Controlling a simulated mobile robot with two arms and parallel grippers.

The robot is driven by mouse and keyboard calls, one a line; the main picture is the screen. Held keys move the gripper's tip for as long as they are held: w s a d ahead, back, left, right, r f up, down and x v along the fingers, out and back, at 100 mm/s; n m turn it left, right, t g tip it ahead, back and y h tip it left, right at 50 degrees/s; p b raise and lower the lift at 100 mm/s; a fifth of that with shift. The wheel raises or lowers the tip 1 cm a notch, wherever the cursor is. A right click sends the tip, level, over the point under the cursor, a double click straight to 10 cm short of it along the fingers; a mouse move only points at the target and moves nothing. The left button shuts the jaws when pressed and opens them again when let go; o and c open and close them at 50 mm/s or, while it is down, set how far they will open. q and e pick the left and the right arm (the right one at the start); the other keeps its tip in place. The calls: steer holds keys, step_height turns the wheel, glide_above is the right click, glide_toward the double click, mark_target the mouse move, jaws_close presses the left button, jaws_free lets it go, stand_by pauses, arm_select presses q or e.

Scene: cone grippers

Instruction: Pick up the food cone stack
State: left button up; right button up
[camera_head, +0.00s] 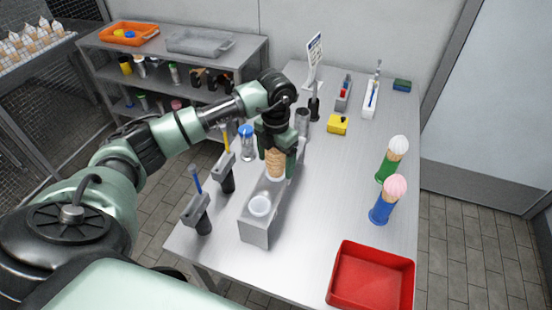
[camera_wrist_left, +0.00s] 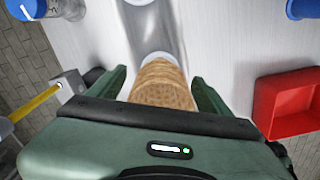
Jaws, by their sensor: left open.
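The food cone stack (camera_head: 275,163) is tan and waffle-patterned. It stands upright at the far end of a grey metal holder (camera_head: 257,228) on the table. My left gripper (camera_head: 277,160) is above the holder with its green fingers on either side of the stack. In the left wrist view the stack (camera_wrist_left: 163,85) sits between the two open fingers (camera_wrist_left: 160,92), with a gap visible on each side. The stack's upper end is partly hidden by the gripper body. My right gripper is not in view.
A red tray (camera_head: 371,277) lies at the table's front right. A blue-based cone figure (camera_head: 388,199) and a green-based one (camera_head: 392,160) stand at the right. Tool holders (camera_head: 197,213) stand at the left edge, and a blue-lidded jar (camera_head: 247,143) is near the gripper.

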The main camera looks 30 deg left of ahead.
arm_select(q)
steer(key=c, duration=1)
